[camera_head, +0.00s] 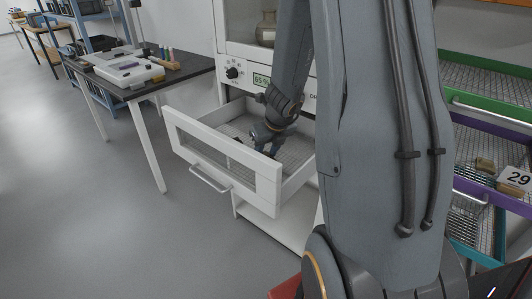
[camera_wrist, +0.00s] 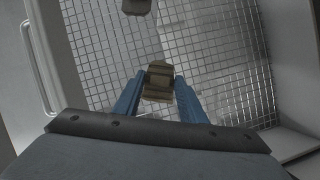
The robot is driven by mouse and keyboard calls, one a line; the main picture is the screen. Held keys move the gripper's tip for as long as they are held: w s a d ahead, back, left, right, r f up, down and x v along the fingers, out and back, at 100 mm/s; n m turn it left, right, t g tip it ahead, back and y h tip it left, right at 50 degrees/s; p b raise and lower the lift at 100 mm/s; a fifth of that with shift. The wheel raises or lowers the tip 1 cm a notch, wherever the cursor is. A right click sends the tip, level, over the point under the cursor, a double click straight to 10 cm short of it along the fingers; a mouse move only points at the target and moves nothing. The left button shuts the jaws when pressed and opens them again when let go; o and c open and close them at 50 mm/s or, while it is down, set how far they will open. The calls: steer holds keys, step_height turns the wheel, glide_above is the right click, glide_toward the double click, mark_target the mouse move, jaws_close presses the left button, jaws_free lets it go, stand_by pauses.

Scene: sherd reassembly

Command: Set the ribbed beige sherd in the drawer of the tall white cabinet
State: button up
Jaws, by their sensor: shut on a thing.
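The ribbed beige sherd (camera_wrist: 157,82) is between the blue fingertips of my gripper (camera_wrist: 158,88) in the wrist view. My gripper is shut on it. In the head view my gripper (camera_head: 270,148) reaches down inside the open drawer (camera_head: 222,163) of the tall white cabinet (camera_head: 250,53); the sherd cannot be made out there. The drawer's wire-mesh floor (camera_wrist: 218,68) lies behind the sherd in the wrist view. I cannot tell whether the sherd touches the mesh.
A dark-topped table (camera_head: 135,80) stands left of the cabinet. Coloured mesh shelves (camera_head: 490,125) are at the right. Much of the drawer floor is clear.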

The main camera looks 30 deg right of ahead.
steer(key=o, duration=1.1)
steer(key=p+v, duration=0.8)
steer(key=v, duration=0.4)
steer(key=shift+r, duration=0.15)
